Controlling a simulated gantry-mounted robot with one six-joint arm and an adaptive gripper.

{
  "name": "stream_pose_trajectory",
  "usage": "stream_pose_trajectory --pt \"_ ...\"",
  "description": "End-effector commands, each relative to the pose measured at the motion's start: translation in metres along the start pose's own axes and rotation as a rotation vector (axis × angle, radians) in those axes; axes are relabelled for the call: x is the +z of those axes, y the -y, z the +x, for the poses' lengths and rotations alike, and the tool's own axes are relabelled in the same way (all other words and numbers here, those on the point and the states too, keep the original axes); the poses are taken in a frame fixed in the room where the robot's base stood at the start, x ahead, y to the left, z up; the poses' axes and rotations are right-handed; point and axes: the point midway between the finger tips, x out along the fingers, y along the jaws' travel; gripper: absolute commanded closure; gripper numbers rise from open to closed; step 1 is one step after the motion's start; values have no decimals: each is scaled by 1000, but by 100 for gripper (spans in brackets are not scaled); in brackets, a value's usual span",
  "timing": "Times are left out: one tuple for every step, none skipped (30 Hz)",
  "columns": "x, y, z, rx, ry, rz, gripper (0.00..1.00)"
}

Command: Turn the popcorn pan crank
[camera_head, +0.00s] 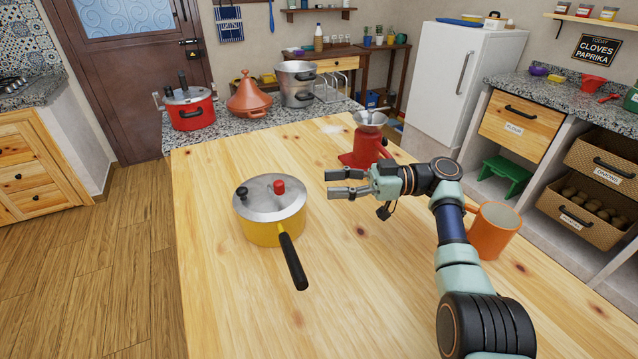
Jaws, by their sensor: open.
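The popcorn pan (260,225) is a yellow pot with a silver lid and a long black handle pointing toward the front. It stands on the wooden table. On its lid are a red knob (279,187) near the middle and a black knob (242,192) at the left edge; which one belongs to the crank I cannot tell for sure. My gripper (330,183) is to the right of the pan, apart from it and pointing left. Its fingers are open with nothing between them.
The wooden table (330,310) is clear in front of and left of the pan. A red grinder (366,145) with a metal funnel stands just behind my gripper. An orange mug (491,235) stands right of my arm. A red pressure cooker (190,108) is on the granite counter behind.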

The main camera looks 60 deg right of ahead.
Motion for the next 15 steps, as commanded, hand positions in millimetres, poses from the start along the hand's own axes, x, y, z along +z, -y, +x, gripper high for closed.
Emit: stream_pose_trajectory --pt "0 0 -1 0 0 0 52" --pt "0 0 -1 -1 0 0 52" --pt "0 0 0 -1 0 0 52" --pt "0 0 0 -1 0 0 52" --pt "0 0 0 0 0 0 52" --pt "0 0 0 0 0 0 52" --pt "0 0 0 0 0 1 52" --pt "-1 0 0 0 2 7 52" --pt "-4 0 2 3 7 31 52" --pt "-6 -1 4 7 15 63 52" --pt "-10 -2 7 13 25 111 52" --pt "-13 -3 12 24 44 201 52" --pt "-18 -4 17 38 61 287 52" --pt "-20 -5 22 57 80 387 52" --pt "-24 -6 30 89 106 537 52"
